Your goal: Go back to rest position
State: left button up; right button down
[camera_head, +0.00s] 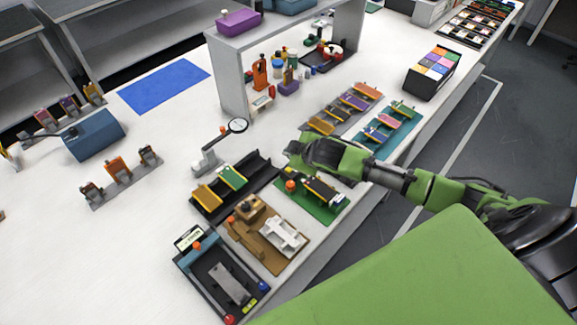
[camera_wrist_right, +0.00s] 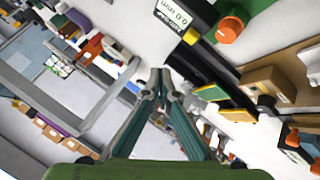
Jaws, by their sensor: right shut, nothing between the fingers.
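My right gripper (camera_head: 293,150) is shut and empty in the head view. It hangs above the white bench, over the area between the black tray (camera_head: 262,165) and the green board (camera_head: 326,212). In the right wrist view my right gripper's two fingers (camera_wrist_right: 161,78) meet at the tips with nothing between them. The right arm reaches in from the right edge of the head view. My left gripper is not in view.
Below the gripper are a brown fixture board (camera_head: 262,250) and a black station (camera_head: 205,262) bearing a grey pouch (camera_head: 230,284). A grey shelf (camera_head: 228,75) stands behind.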

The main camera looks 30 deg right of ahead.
jog(key=shift+a, duration=0.1)
dwell(0.6)
jog(key=s+a+f+m+g+y, duration=0.1)
jog(key=s+a+f+m+g, duration=0.15)
jog(key=s+a, duration=0.85)
jog(key=s+d+m+g+h, duration=0.1)
jog(key=s+m+g, duration=0.1)
jog(key=s, duration=0.9)
jog(key=s+d+m+g, duration=0.1)
jog(key=s+m, duration=0.2)
jog(key=s, duration=0.8)
notch_tip(320, 180, down, 32)
jog(key=s+g+b, duration=0.2)
jog(key=b, duration=0.3)
jog(key=s+d+f+b, duration=0.3)
jog(key=s+f+b, duration=0.1)
jog(key=s+f, duration=1.2)
jog(key=shift+s+f+n+g, duration=0.25)
jog(key=shift+f+n+g, duration=0.1)
jog(key=shift+f, duration=0.55)
